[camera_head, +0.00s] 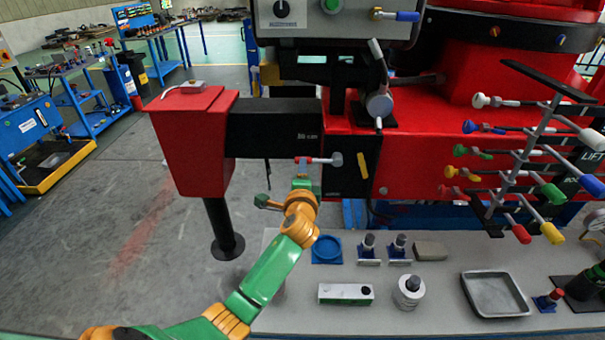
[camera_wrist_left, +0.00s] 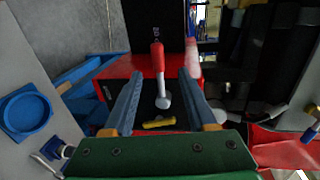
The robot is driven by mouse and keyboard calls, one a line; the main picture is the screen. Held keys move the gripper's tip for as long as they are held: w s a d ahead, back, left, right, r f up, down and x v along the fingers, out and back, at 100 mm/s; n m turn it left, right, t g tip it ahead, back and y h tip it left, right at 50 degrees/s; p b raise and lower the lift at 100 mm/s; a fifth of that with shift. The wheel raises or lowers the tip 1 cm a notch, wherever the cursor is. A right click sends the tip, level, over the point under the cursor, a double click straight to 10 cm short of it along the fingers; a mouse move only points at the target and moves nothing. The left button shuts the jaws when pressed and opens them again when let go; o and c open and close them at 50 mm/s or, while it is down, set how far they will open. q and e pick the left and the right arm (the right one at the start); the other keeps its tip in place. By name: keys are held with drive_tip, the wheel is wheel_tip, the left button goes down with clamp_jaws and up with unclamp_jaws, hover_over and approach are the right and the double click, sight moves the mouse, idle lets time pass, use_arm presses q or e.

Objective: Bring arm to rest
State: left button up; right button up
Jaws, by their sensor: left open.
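My left arm, green and orange, reaches up from the bottom left in the head view. My right gripper is in neither view.
A black stabiliser beam (camera_head: 272,130) ends in a red box (camera_head: 190,135) on a black foot. A grey table (camera_head: 445,305) below holds a blue ring dish (camera_head: 327,250), a metal tray (camera_head: 495,294) and small parts. Coloured levers (camera_head: 540,190) stick out at right.

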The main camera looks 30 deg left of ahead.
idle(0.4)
use_arm(q)
drive_tip(key=s+d+f+n+g+h, duration=0.2)
drive_tip(key=s+d+f+n+g, duration=0.15)
drive_tip(key=s+f, duration=0.45)
drive_tip(key=s+d+f+n+g+h, duration=0.2)
drive_tip(key=s+d+f, duration=0.15)
drive_tip(key=s, duration=0.45)
drive_tip(key=s+d+f+n+g+h, duration=0.2)
drive_tip(key=s+d+f, duration=0.15)
drive_tip(key=s, duration=0.35)
drive_tip(key=s+d+f+n+g+h, duration=0.25)
drive_tip(key=s+d, duration=0.25)
drive_tip(key=s, duration=0.3)
wheel_tip(320, 180, down, 12)
drive_tip(key=s+a+f+g, duration=0.2)
drive_tip(key=s+f, duration=1.2)
drive_tip(key=f, duration=0.2)
drive_tip(key=shift+m+b, duration=0.3)
drive_tip(key=shift+b, duration=0.05)
drive_tip(key=shift+s, duration=0.1)
